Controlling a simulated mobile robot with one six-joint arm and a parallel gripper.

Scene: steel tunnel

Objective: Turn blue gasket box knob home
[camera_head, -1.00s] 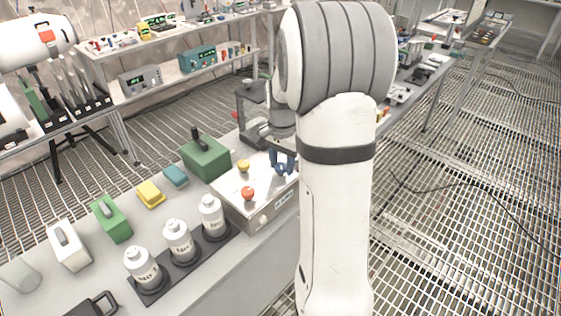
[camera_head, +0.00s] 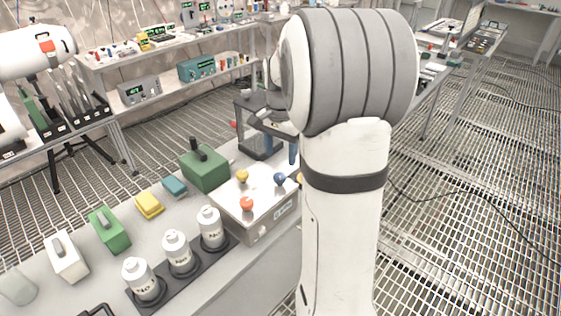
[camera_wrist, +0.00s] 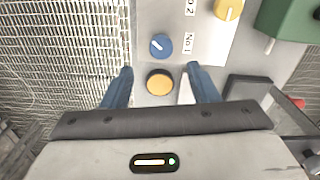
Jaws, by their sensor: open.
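The gasket box is a pale box (camera_head: 262,211) on the bench, with coloured knobs on top. Its blue knob (camera_head: 280,178) is uncovered and shows a small pale mark in the wrist view (camera_wrist: 161,45), beside a "No.1" label. In the head view one blue finger (camera_head: 293,150) shows above the box's far right; my arm hides the rest.
A yellow knob (camera_head: 242,175) and an orange-red knob (camera_head: 247,203) share the box top. A green box (camera_head: 204,167) stands left of it, a dark stand (camera_head: 258,140) behind. White bottles (camera_head: 211,228) stand in a rack in front. Grated floor lies right of the bench.

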